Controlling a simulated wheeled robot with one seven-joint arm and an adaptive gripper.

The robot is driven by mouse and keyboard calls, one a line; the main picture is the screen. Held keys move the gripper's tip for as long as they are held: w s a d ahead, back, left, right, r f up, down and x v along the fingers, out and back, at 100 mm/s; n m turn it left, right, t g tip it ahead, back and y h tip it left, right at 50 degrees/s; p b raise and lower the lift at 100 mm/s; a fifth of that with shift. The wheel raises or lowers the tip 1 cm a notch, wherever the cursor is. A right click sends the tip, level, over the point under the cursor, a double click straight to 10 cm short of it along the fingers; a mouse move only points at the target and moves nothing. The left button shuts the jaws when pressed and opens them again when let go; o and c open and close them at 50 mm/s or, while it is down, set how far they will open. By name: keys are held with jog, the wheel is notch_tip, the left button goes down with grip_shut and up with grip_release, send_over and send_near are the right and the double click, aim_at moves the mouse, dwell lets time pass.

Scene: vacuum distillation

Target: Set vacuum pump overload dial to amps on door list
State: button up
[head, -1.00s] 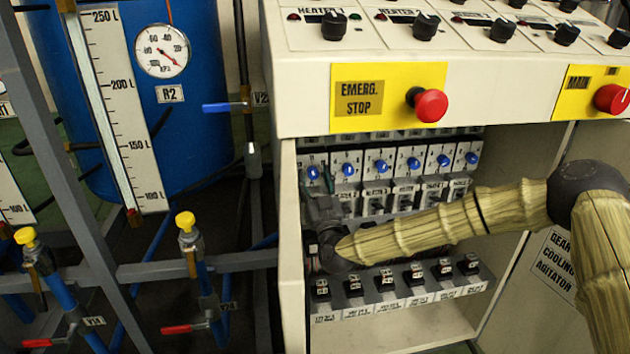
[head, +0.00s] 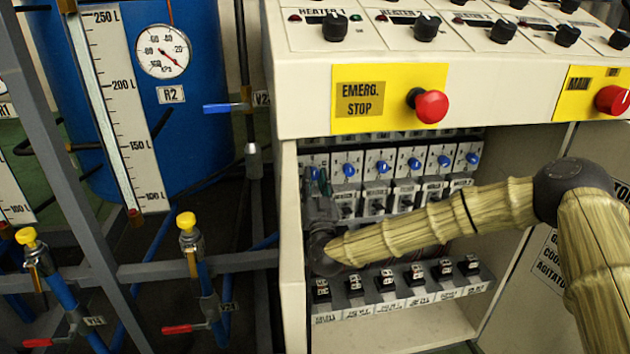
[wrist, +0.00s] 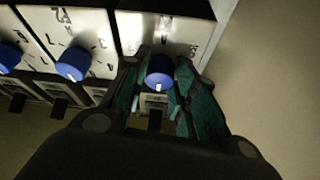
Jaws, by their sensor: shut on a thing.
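Blue overload dials with white pointer marks sit in a row inside the open cabinet, one of them here (head: 382,168). In the wrist view my gripper (wrist: 160,80) has its teal fingers on both sides of the end blue dial (wrist: 159,70), shut on it. Its white mark points toward the bottom of the wrist picture. Its scale plate (wrist: 160,32) is too washed out to read. In the head view my gripper (head: 320,182) is at the leftmost dial, which it mostly hides. The door list (head: 553,258) is partly covered by my arm, and no amps are readable.
A red emergency stop button (head: 431,106) and the main switch (head: 611,99) project above the cabinet opening. Black switches (head: 386,280) line a lower shelf under my forearm. The cabinet's left wall (head: 289,240) is close beside my gripper.

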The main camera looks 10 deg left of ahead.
jog(key=o, duration=1)
jog(key=shift+d, duration=0.1)
jog(key=v, duration=1.2)
jog(key=shift+f, duration=0.1)
jog(key=shift+f, duration=0.1)
